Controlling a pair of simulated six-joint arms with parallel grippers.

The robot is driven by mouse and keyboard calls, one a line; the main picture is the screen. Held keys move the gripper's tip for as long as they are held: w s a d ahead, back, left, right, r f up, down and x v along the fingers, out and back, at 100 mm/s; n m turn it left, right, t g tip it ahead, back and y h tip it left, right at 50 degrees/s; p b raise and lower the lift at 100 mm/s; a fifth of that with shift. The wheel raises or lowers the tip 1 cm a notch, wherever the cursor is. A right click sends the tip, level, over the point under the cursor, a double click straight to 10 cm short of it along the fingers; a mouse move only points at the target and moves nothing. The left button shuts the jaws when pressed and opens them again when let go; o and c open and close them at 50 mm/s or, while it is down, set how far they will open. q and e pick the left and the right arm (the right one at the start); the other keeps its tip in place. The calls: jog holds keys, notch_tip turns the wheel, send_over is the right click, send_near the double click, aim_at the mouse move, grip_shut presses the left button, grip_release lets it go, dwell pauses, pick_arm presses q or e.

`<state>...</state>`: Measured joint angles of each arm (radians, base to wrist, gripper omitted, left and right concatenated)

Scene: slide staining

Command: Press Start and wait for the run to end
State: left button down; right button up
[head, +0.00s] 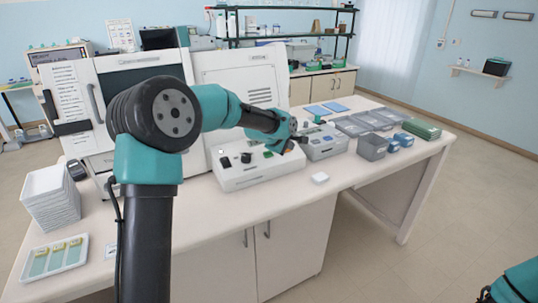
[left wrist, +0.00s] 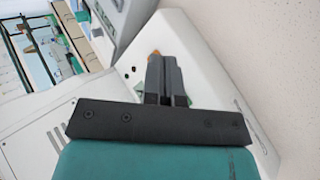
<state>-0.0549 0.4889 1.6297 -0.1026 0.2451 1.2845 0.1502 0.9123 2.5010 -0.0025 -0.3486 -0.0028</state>
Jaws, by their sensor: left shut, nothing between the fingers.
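The white device (head: 245,172) with buttons on its sloped top stands on the bench below my left gripper. Dark buttons and a green one (head: 268,154) show on it in the head view. My left gripper (head: 299,142) is shut and empty over the right end of this device. In the left wrist view the closed fingers (left wrist: 157,62) point at the white panel (left wrist: 188,60), with a small orange part (left wrist: 155,54) at their tips. I cannot tell whether they touch it. No button label is readable, so I cannot tell which is Start.
A grey-topped unit (head: 325,143) stands just right of the device. Grey bins (head: 372,149) and blue boxes (head: 404,139) are farther right.

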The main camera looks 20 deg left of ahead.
aim_at(268, 154)
pick_arm(q)
jog(key=a+r+n, duration=0.4)
jog(key=a, duration=0.1)
jog(key=shift+s+a+r+t+y, duration=0.15)
jog(key=shift+s+r+t+y, duration=0.1)
jog(key=shift+t+y, duration=0.15)
jog(key=shift+f, duration=0.1)
jog(key=shift+w+a+f, duration=0.3)
jog(key=shift+a+f, duration=0.1)
jog(key=shift+f, duration=0.95)
jog(key=shift+w+a+f, duration=0.35)
jog(key=shift+a+f, duration=0.05)
jog(key=shift+f, duration=1)
jog(key=shift+w+a+f, duration=0.3)
jog(key=shift+a+f, duration=0.1)
jog(key=shift+f, duration=0.95)
jog(key=shift+f, duration=0.1)
jog(key=shift+w+a+f, duration=0.1)
jog(key=shift+f, duration=0.15)
